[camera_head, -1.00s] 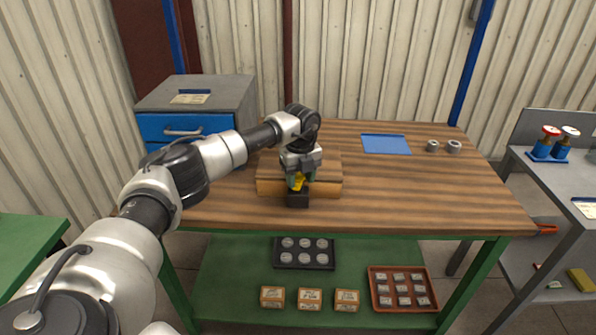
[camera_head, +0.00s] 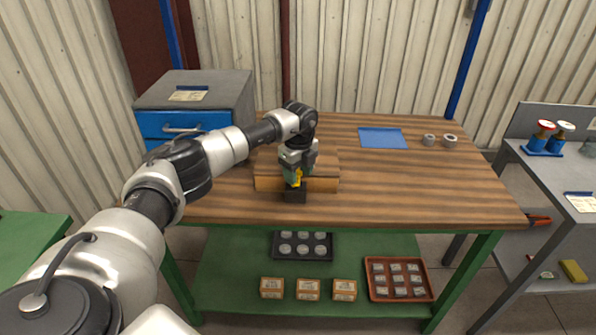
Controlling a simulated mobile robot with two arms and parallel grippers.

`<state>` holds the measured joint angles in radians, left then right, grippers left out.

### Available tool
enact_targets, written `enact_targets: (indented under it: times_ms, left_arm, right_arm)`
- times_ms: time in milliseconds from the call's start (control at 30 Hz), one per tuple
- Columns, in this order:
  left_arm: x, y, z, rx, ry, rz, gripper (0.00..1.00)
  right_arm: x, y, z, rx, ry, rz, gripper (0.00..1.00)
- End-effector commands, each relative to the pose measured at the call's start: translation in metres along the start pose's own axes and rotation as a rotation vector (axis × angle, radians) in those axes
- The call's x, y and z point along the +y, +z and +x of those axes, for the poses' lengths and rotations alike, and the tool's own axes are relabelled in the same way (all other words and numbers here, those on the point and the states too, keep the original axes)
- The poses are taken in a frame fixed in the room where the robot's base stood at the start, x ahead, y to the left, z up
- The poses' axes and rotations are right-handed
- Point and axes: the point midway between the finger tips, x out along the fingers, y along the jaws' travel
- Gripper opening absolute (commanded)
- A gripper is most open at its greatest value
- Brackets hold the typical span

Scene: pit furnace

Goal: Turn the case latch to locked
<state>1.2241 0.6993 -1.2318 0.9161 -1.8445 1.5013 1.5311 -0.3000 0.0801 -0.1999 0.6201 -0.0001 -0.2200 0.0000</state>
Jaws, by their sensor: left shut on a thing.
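A wooden case (camera_head: 322,184) sits on the striped wooden workbench near its front edge. A yellow latch (camera_head: 298,178) shows at the front of the case, above a dark block (camera_head: 295,196). My left gripper (camera_head: 295,180) points down at the case front and is shut on the yellow latch. The fingers hide much of the latch, so I cannot tell its exact angle. My right gripper is not in view.
A blue mat (camera_head: 382,138) and two metal rings (camera_head: 440,140) lie at the back right of the bench. A grey cabinet with a blue drawer (camera_head: 185,124) stands at the left. The bench's right part is clear. The lower shelf holds a dark tray (camera_head: 303,257), small boxes (camera_head: 308,289) and a red-brown tray (camera_head: 398,297).

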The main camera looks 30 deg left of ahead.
Motion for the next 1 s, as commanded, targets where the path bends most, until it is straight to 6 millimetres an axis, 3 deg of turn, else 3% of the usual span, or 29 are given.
enact_targets:
  times_ms: [167,200,300,1000]
  left_arm:
    - [-0.0040,0.0018,-0.0063,-0.004,-0.020,-0.005,0.28]
    - [-0.0039,0.0019,-0.0064,-0.004,-0.020,-0.005,0.58]
    - [-0.0032,0.0017,-0.0053,-0.004,-0.017,-0.004,0.72]
    - [-0.0009,0.0016,-0.0038,-0.003,-0.006,-0.002,0.72]
  right_arm:
    - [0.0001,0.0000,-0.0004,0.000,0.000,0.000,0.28]
    - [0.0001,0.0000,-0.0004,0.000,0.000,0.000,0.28]
    - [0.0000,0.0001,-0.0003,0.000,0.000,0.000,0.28]
    - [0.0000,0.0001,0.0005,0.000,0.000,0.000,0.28]
